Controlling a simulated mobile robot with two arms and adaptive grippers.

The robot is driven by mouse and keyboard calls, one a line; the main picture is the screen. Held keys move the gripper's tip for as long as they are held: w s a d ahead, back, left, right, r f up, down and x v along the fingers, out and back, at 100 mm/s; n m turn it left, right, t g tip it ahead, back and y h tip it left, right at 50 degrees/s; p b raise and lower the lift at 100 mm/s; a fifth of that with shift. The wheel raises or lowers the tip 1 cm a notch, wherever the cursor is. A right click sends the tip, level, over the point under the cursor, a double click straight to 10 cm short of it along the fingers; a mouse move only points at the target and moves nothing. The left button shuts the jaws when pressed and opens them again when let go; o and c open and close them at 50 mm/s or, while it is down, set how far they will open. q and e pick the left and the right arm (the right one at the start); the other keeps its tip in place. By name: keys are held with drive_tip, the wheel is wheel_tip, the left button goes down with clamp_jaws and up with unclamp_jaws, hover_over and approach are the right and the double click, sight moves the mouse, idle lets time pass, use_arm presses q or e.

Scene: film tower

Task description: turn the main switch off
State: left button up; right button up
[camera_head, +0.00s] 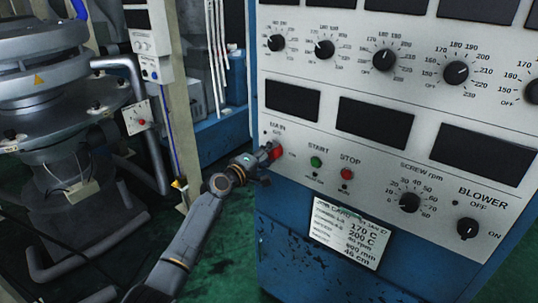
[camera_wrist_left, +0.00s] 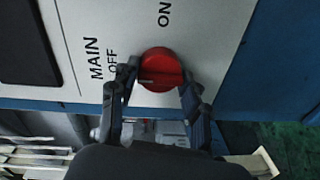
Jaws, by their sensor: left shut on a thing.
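The main switch is a red round knob (camera_head: 277,151) at the lower left of the control panel, below the label MAIN. In the left wrist view the knob (camera_wrist_left: 160,66) sits between the labels OFF and ON. A dark line on it runs toward its left edge, on the side of OFF. My left gripper (camera_head: 266,157) is at the knob. In the wrist view its two fingers (camera_wrist_left: 158,84) stand at the knob's left and right sides, shut on it. My right gripper is not in view.
A green START button (camera_head: 316,161) and a red STOP button (camera_head: 347,174) are just right of the switch. A printed card (camera_head: 350,232) hangs on the blue cabinet below. Grey machinery (camera_head: 45,110) stands at the left. Green floor (camera_head: 225,235) shows between.

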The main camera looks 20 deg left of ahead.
use_arm(q)
drive_tip(key=shift+r, duration=0.1)
drive_tip(key=o, duration=1.1)
drive_tip(key=shift+o, duration=0.2)
drive_tip(key=shift+s, duration=0.1)
drive_tip(key=v, duration=1.2)
